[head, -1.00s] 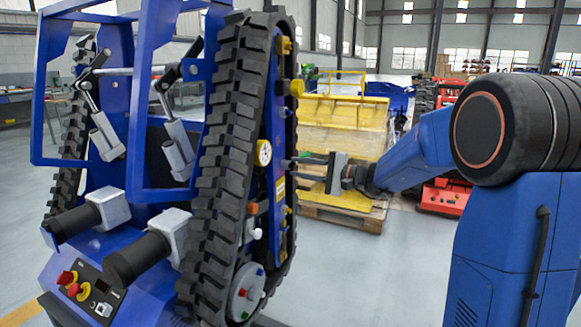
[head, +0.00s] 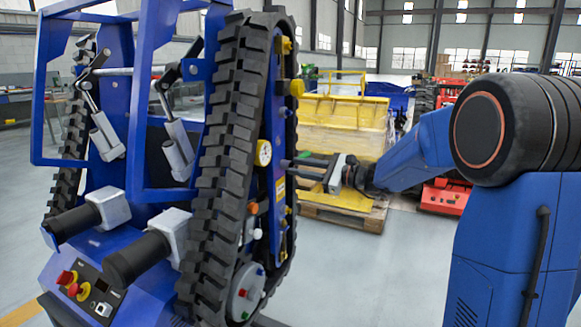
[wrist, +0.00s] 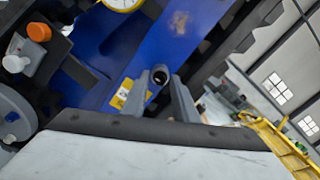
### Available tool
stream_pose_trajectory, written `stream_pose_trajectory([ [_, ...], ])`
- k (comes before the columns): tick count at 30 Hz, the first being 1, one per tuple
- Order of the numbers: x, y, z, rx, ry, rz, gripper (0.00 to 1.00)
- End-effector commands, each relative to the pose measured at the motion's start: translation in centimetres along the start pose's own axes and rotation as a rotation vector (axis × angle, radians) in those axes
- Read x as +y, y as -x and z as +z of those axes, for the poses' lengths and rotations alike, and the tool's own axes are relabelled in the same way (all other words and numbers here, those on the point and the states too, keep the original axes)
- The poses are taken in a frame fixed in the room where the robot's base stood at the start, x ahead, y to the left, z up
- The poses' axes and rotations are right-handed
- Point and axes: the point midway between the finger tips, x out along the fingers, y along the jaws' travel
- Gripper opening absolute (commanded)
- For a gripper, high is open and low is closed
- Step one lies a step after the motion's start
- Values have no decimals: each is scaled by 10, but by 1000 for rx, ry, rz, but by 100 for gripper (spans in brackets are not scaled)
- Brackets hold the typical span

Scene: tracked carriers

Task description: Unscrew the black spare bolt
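A dark round bolt end (wrist: 160,75), seemingly the black spare bolt, shows in the wrist view in front of a blue panel. It lies between the tips of my two grey fingers, and I cannot tell whether they touch it. My gripper (head: 302,168) is open, with a gap between its fingers, and is tilted. It points left at the blue side plate (head: 279,130) of the tracked carrier. In the head view the bolt cannot be made out at the fingertips.
A yellow-rimmed gauge (head: 264,152) and an orange knob (head: 253,208) stick out near the fingers. The black rubber track (head: 222,150) runs beside the side plate. A yellow crate on a pallet (head: 340,130) stands behind my gripper. The floor at centre is clear.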

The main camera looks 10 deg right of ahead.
Motion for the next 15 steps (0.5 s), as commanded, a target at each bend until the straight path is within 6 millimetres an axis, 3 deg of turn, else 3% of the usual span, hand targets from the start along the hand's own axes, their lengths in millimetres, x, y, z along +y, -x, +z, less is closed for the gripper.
stream_pose_trajectory([
  [15,0,0,0,0,-473,0,27],
])
